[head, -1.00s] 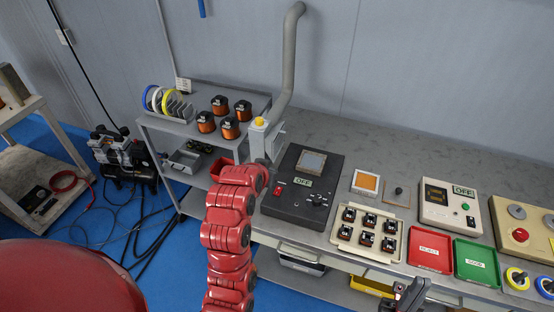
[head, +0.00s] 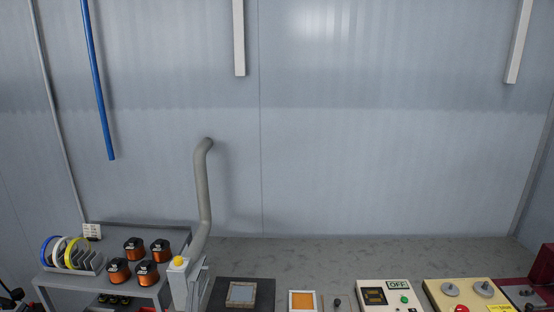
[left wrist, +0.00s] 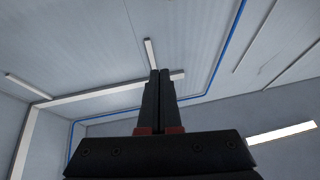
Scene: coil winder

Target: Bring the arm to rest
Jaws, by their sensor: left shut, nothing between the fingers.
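My left gripper (left wrist: 160,73) shows in the left wrist view. Its two dark fingers are together with nothing between them, and they point up toward the ceiling and upper walls. No object is close to it in that view. In the head view I do not make out either gripper. The head view shows mostly the grey wall, with only the back of the bench (head: 330,252) along the bottom. My right gripper does not show.
At the lower left, a shelf cart carries copper coils (head: 118,271) and a rack of coloured spools (head: 70,253).

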